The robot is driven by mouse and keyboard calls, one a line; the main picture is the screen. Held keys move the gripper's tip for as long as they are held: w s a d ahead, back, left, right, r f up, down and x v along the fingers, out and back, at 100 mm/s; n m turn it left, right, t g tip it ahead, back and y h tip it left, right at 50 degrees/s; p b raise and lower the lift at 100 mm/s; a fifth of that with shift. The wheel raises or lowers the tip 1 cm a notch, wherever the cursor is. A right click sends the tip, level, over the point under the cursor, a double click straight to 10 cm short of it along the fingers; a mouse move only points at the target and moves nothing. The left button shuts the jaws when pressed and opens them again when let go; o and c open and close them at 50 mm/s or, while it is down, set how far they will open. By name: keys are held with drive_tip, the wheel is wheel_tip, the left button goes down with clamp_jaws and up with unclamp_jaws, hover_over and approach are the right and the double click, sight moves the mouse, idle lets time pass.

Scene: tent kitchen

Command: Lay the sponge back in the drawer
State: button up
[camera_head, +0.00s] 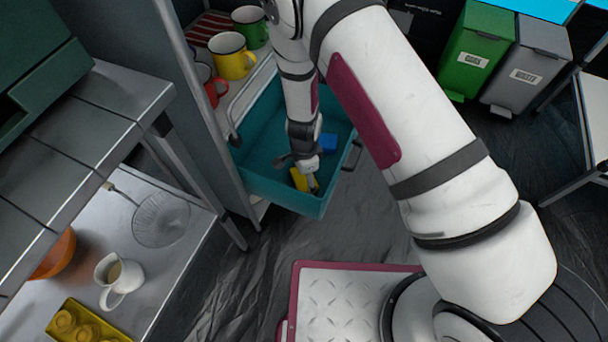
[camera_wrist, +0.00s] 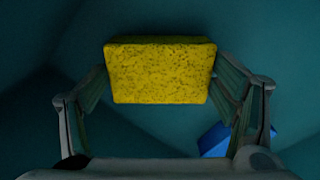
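The yellow sponge (camera_wrist: 160,74) sits between the two fingers of my gripper (camera_wrist: 160,88) in the wrist view, with a finger pad against each short side. My gripper (camera_head: 307,180) is shut on it and points down inside the open teal drawer (camera_head: 277,193), near its front end. In the head view the sponge (camera_head: 298,181) shows only in part beside the fingers. I cannot tell whether it touches the drawer floor. A blue object (camera_head: 328,142) lies in the drawer; it also shows at lower right in the wrist view (camera_wrist: 214,140).
Yellow (camera_head: 232,57), green and red mugs stand on a shelf above the drawer. Green (camera_head: 473,52) and grey bins stand at upper right.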

sight(304, 177)
drive_tip(key=shift+o, duration=1.1)
drive_tip(key=shift+r, duration=0.1)
wheel_tip(304, 177, up, 12)
drive_tip(key=p, duration=0.4)
drive_tip(key=shift+r+p, duration=0.15)
drive_tip(key=shift+p, duration=0.25)
